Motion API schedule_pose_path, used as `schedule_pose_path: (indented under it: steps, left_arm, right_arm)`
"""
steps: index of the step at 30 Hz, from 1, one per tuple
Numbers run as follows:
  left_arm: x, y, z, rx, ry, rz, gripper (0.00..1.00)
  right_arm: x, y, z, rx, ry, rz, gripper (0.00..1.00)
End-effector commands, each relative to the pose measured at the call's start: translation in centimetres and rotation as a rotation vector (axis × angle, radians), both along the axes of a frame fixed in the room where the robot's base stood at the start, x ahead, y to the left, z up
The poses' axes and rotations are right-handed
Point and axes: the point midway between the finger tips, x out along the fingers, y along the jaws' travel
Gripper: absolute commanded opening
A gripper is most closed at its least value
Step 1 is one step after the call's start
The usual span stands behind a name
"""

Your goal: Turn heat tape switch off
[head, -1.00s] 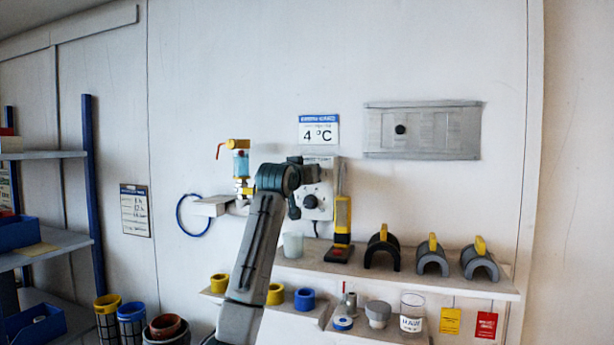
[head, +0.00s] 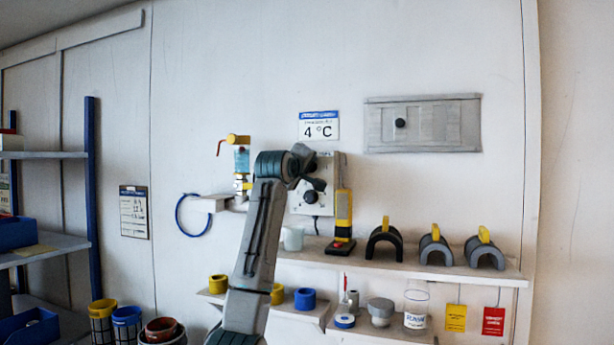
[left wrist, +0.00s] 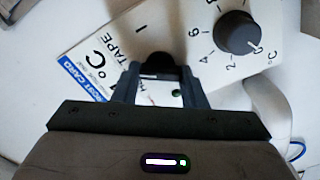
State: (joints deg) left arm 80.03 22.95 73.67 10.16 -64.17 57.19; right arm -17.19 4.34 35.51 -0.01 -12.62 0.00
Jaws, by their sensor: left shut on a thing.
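The heat tape control box (head: 333,172) is a pale box on the wall under the 4 °C sign. In the left wrist view its white face (left wrist: 205,70) carries the word TAPE, an "I" mark and a dark numbered dial (left wrist: 238,32). The dial also shows in the head view (head: 311,196). A dark switch knob (left wrist: 158,64) sits between the fingers of my left gripper (left wrist: 160,80), which is shut on it. A small green spot (left wrist: 175,93) shows by the fingers. In the head view my left gripper (head: 316,172) is at the box's upper part. My right gripper is not in view.
Below the box a shelf (head: 450,270) holds a white cup (head: 293,238), a yellow-and-black device (head: 343,215) and several arched clamps (head: 436,248). A valve assembly (head: 241,165) is left of the box. A grey panel (head: 423,123) hangs at upper right.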

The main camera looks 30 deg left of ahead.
Motion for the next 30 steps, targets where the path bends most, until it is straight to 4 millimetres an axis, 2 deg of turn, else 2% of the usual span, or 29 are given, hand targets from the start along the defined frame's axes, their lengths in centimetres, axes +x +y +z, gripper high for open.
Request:
schedule_pose_path:
  steps: [3, 15, 30]
  left_arm:
    - [-0.1, 0.0, -0.3, -0.106, -0.027, 0.0, 0.15]
    - [-0.1, 0.1, -0.4, -0.413, -0.099, 0.002, 0.15]
    - [0.0, 0.1, -0.4, -0.561, -0.132, 0.003, 0.15]
  right_arm:
    - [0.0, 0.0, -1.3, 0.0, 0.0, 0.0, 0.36]
    - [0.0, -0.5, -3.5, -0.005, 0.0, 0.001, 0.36]
    - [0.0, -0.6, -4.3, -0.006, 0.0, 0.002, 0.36]
